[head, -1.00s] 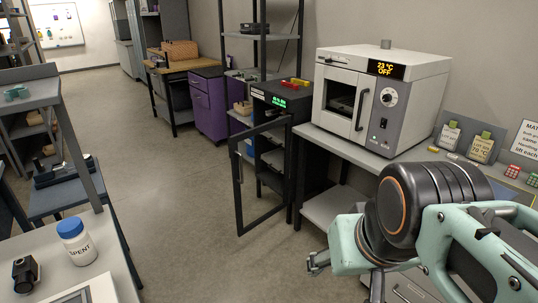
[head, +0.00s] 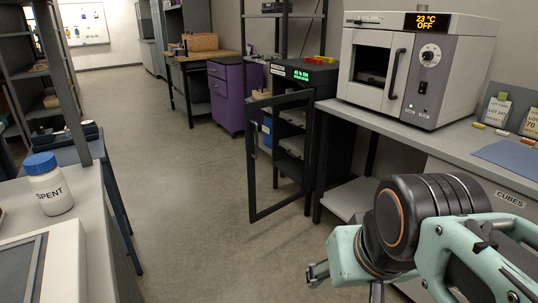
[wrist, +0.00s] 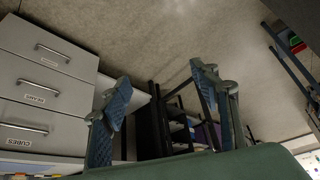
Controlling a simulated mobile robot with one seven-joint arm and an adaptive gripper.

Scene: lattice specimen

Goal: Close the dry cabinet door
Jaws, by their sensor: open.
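The dry cabinet (head: 291,72) is black with a green lit display and stands mid-frame in the head view, left of the oven bench. Its black-framed clear door (head: 250,175) stands open, swung out into the aisle, and shelves show behind it. My gripper (head: 318,272) is low in the head view, in front of and below the door, apart from it. In the wrist view my gripper (wrist: 163,92) shows its two blue-padded fingers wide apart with nothing between them. Dark framing and shelves of the cabinet show beyond the fingers, partly hidden.
A white oven (head: 425,65) sits on the grey bench (head: 400,123) at right. Drawers (wrist: 40,90) are at left in the wrist view. A left bench holds a white jar (head: 50,188) with a blue lid. A purple cabinet (head: 232,97) stands farther back. The aisle floor is clear.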

